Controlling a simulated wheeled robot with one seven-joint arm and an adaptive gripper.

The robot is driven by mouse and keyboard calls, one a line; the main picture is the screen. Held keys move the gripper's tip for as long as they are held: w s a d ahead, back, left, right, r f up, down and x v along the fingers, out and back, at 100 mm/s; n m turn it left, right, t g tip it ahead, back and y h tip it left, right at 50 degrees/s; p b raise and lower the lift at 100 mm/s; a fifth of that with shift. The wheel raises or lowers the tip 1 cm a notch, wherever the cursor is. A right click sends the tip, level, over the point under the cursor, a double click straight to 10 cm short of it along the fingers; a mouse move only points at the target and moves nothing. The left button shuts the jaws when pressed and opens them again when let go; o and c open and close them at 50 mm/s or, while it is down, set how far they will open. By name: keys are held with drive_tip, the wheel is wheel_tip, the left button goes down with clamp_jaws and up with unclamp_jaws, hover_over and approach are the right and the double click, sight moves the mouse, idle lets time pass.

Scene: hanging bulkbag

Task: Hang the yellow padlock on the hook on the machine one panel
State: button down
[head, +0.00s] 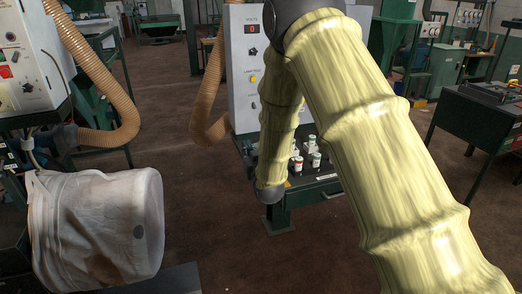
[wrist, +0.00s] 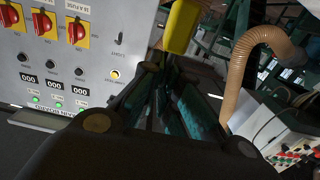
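The yellow padlock (wrist: 182,27) shows at the top of the wrist view, at the far end of my gripper's fingers; its upper part is cut off by the picture edge. My gripper (wrist: 166,64) appears shut on it, though the contact is dark and hard to make out. A grey machine panel (wrist: 65,60) fills the left of the wrist view. In the head view my arm hides the gripper and padlock.
The panel carries red-and-yellow rotary switches (wrist: 76,30), black knobs and a lit round button (wrist: 115,74). A tan hose (wrist: 240,75) curves at the right. In the head view, a white bulk bag (head: 95,225) is at lower left and a dark table (head: 480,110) at right.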

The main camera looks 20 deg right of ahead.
drive_tip(key=w+d+f+p, duration=0.1)
drive_tip(key=d, duration=0.1)
drive_tip(key=w+d+f+p, duration=0.1)
drive_tip(key=w+d+f, duration=0.1)
drive_tip(key=w+d+f+p, duration=0.1)
drive_tip(key=w+d, duration=0.1)
drive_tip(key=shift+d+f, duration=0.15)
drive_tip(key=shift+d, duration=0.15)
drive_tip(key=shift+f, duration=0.5)
idle(0.4)
drive_tip(key=c, duration=1.6)
unclamp_jaws()
drive_tip(key=shift+c, duration=0.2)
drive_tip(key=shift+r, duration=0.15)
drive_tip(key=shift+r+p, duration=0.4)
drive_tip(key=shift+r, duration=0.15)
drive_tip(key=s+b, duration=0.3)
drive_tip(key=s, duration=0.9)
drive_tip(key=shift+d+f, duration=0.15)
